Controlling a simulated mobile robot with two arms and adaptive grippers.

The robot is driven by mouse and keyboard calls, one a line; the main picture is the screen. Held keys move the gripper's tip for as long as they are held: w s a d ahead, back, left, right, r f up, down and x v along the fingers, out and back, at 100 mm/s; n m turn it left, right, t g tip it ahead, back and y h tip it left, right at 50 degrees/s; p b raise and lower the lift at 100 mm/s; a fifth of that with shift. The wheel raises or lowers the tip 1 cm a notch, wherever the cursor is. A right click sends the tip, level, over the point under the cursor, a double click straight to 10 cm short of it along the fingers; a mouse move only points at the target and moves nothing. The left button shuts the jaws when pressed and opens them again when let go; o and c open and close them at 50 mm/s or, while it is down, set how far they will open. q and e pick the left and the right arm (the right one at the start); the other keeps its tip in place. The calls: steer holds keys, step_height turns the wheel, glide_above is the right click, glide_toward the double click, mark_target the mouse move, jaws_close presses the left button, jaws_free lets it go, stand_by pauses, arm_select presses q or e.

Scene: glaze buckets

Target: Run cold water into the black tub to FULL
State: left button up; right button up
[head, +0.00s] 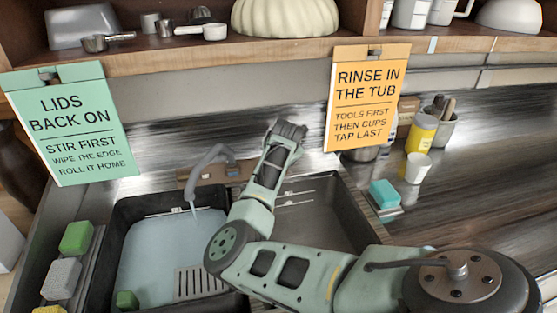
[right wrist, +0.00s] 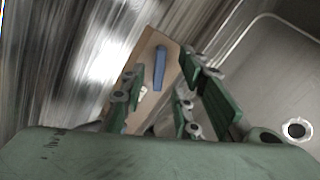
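The black tub (head: 120,215) sits in the left sink basin and holds pale blue water (head: 160,250). A grey curved spout (head: 210,156) hangs over it, and a thin stream (head: 194,210) falls into the water. No FULL mark is readable. My right gripper (head: 290,128) is behind the sink, right of the spout. In the right wrist view its green fingers (right wrist: 163,88) are apart, with a blue lever (right wrist: 160,68) on a wooden board (right wrist: 150,50) showing between them. I cannot tell whether they touch it. My left gripper is not in view.
The right basin (head: 335,205) looks empty. Sponges (head: 76,238) line the left edge. A teal sponge (head: 384,194), white cup (head: 418,167) and yellow jar (head: 421,133) stand at right. Green (head: 65,120) and orange (head: 367,98) signs hang from the shelf (head: 240,52).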

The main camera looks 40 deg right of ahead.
steer(key=shift+x, duration=1.65)
steer(key=shift+a, duration=0.1)
steer(key=shift+c, duration=0.2)
jaws_close()
